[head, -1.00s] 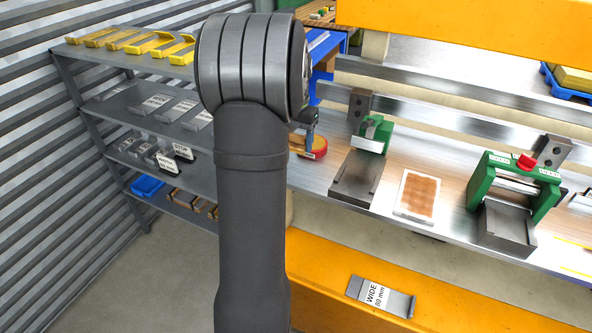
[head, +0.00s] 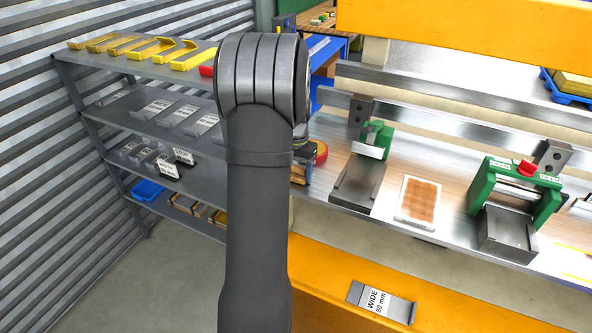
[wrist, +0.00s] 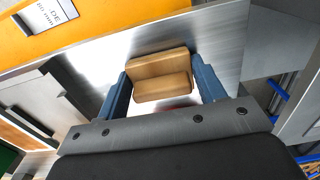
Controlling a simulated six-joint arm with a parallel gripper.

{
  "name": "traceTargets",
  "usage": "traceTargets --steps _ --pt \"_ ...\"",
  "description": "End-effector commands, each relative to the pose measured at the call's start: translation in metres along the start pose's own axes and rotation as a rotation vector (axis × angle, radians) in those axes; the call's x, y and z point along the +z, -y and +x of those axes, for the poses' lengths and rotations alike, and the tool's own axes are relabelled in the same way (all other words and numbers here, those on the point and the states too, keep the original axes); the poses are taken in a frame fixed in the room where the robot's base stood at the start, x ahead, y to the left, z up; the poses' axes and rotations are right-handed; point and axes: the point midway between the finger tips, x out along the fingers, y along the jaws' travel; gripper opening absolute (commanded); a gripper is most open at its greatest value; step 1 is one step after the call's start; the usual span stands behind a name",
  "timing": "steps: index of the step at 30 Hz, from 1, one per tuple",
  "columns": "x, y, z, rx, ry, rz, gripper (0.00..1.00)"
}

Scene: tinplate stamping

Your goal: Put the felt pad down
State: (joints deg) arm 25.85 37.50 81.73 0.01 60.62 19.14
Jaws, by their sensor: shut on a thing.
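The felt pad (wrist: 158,84), a tan-brown block with a stepped top, sits between the two blue fingers of my gripper (wrist: 163,88) in the wrist view. My gripper is shut on it, over the bright metal edge of the bench. In the head view the pad (head: 299,172) is a small brown patch beside my arm, at the left end of the bench, and my arm hides most of the gripper. I cannot tell whether the pad touches the bench.
A round red tin (head: 320,152) stands close behind the gripper. To the right are a grey die with a green clamp (head: 358,186), a tan mat in a white frame (head: 418,199) and a green press (head: 515,205). A grey shelf rack (head: 110,110) stands left.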

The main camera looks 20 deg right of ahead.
Motion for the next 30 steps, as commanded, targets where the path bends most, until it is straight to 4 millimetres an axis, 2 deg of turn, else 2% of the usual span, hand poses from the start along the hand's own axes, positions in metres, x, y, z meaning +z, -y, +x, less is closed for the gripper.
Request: traceTargets --steps 1,4,12,16,20,30 --pt "0.0 0.0 0.002 0.0 0.001 0.0 0.65" --pt "0.0 0.0 0.001 0.0 0.001 0.0 0.85" --pt "0.0 0.0 0.001 0.0 0.0 0.0 0.85" --pt "-0.001 0.0 -0.008 -0.001 -0.002 0.0 0.85" --pt "-0.001 0.0 -0.029 -0.001 -0.003 0.0 0.85" --pt "-0.001 0.0 -0.1 0.0 -0.002 0.0 0.85"
